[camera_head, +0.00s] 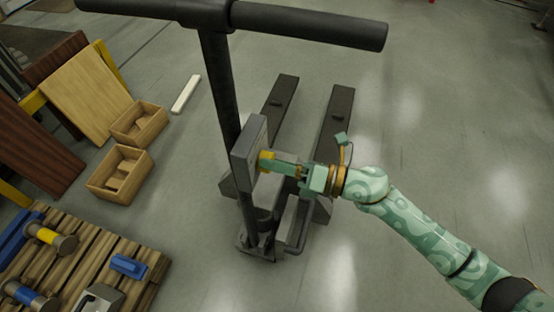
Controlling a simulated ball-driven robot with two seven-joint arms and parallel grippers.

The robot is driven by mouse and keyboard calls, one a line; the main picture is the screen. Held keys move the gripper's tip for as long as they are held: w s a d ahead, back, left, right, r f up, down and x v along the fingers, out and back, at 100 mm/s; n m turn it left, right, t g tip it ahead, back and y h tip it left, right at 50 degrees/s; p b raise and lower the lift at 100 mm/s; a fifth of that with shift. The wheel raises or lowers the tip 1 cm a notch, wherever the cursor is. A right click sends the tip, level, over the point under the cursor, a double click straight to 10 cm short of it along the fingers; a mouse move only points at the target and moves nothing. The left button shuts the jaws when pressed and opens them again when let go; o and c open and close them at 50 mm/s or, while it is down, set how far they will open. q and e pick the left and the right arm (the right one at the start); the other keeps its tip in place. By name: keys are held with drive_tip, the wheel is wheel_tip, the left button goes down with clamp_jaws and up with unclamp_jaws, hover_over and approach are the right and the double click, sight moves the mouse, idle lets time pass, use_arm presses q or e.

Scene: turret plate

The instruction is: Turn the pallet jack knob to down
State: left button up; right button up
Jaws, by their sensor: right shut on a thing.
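The pallet jack stands in the middle of the view, with its dark T-handle (307,25) across the top and two forks (337,115) reaching away behind. A grey plate (241,160) sits on its mast. A yellow knob (265,160) sticks out from the right side of this plate. My right gripper (272,161) comes in from the right and is shut on the knob. The fingers cover part of the knob, so I cannot tell which position it points to. My left gripper is not in view.
Two wooden boxes (119,176) stand on the floor at left, near leaning boards (90,92). A slatted wooden table (140,250) with blue and yellow items is at lower left. A white bar (186,94) lies behind. The floor at right is clear.

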use_arm(q)
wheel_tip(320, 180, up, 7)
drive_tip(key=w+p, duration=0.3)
drive_tip(key=p, duration=0.4)
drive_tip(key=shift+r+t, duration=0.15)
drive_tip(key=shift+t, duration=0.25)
use_arm(e)
drive_tip(key=shift+m, duration=6)
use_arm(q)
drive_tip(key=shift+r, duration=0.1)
use_arm(e)
drive_tip(key=o, duration=1)
drive_tip(key=shift+d, duration=0.15)
use_arm(q)
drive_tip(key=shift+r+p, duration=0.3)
drive_tip(key=shift+p, duration=0.2)
use_arm(e)
drive_tip(key=v, duration=1.6)
drive_tip(key=shift+w+d, duration=0.1)
drive_tip(key=shift+d, duration=0.05)
